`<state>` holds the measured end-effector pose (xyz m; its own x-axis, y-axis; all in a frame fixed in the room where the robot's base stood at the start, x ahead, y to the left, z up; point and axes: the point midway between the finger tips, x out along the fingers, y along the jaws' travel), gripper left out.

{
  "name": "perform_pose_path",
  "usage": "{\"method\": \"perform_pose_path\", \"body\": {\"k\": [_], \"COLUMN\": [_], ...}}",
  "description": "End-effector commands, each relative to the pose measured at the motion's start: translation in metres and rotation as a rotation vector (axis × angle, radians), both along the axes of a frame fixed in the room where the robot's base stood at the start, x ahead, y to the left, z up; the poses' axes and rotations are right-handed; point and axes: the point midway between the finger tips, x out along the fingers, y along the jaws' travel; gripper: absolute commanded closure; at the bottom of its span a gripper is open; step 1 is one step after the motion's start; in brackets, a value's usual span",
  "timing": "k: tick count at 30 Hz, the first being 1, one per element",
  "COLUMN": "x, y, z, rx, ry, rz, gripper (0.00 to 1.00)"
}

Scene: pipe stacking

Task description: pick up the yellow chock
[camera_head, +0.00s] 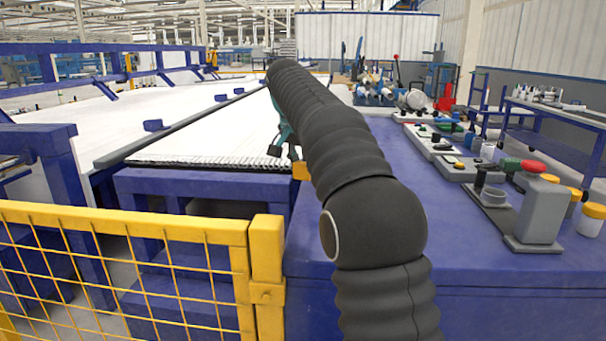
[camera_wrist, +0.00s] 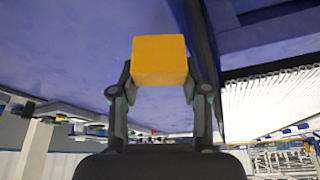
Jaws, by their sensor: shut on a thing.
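The yellow chock (camera_wrist: 160,62) is a small block at the upper middle of the wrist view. My gripper (camera_wrist: 159,80) is shut on it, with one dark finger at each side of the block. In the head view, my dark ribbed arm hides most of the gripper (camera_head: 285,150). Only its teal part and dark finger parts show left of the arm. A part of the yellow chock (camera_head: 300,170) shows just below them, by the edge of the blue bench. I cannot tell whether the chock touches the surface below.
White pipes (camera_head: 215,138) lie on a rack left of my arm. The blue bench (camera_head: 470,285) carries grey fixtures (camera_head: 540,210), white-and-yellow jars (camera_head: 591,218) and small devices along its right side. A yellow mesh fence (camera_head: 125,225) stands at the front left.

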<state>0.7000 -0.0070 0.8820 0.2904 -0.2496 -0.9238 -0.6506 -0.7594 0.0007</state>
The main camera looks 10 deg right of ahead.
Motion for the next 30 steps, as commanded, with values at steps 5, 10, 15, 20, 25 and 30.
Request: {"method": "perform_pose_path", "body": {"k": [5, 10, 15, 20, 25, 30], "x": [-0.020, -0.034, -0.044, -0.048, -0.049, -0.049], "y": [-0.039, -0.069, -0.088, -0.097, -0.099, -0.099], "z": [0.025, 0.044, 0.056, 0.062, 0.064, 0.064], "rx": [-0.001, -0.001, -0.001, -0.001, -0.001, -0.001], "ry": [-0.002, -0.002, 0.001, 0.000, 0.000, 0.000], "rz": [-0.007, -0.006, -0.006, -0.004, -0.004, -0.003], "gripper": [0.91, 0.91, 0.91, 0.91, 0.91, 0.91]}}
